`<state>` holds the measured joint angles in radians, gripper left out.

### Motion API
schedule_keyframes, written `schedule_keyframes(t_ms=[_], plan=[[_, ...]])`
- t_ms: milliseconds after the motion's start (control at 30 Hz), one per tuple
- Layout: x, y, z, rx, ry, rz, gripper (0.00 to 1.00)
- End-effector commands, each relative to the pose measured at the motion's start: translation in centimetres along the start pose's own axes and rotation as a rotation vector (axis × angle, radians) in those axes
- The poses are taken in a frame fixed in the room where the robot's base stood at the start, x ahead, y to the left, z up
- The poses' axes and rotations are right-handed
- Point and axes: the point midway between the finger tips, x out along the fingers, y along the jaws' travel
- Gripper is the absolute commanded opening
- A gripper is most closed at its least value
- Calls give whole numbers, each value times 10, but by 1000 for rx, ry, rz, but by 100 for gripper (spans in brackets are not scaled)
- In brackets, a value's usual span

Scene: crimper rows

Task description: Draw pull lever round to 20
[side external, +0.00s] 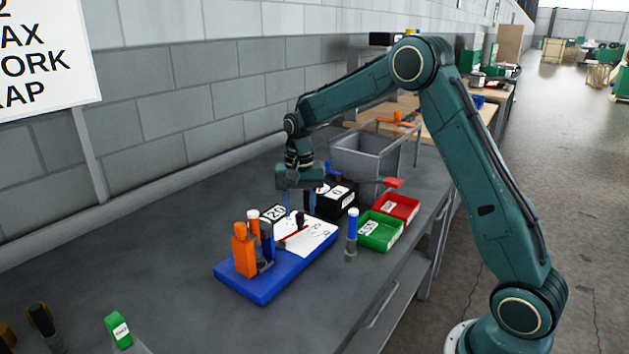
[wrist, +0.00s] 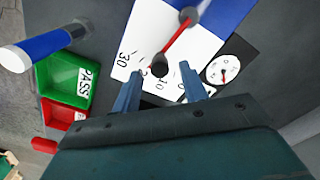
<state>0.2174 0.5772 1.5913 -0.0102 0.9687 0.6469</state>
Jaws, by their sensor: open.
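The pull lever is a thin red arm (wrist: 176,41) with a dark knob (wrist: 159,65) at its end. It lies over a white scale card (wrist: 140,32), also seen in the side view (side external: 318,233). A 30 and a 10 are readable on the card; other marks are partly hidden by the fingers, so I cannot tell the exact reading. My gripper (wrist: 161,74) is open, its two blue fingers on either side of the knob in the wrist view. In the side view my gripper (side external: 293,203) is low over the card's far end; contact cannot be told.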

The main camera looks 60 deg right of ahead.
Motion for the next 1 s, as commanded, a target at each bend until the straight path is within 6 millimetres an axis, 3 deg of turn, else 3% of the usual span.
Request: schedule_keyframes(t_ms=[600, 800, 1000], plan=[[-96, 0, -1, 1, 4, -3, 43], [-118, 0, -1, 1, 3, -2, 43], [-126, 0, 0, 1, 1, -1, 43]])
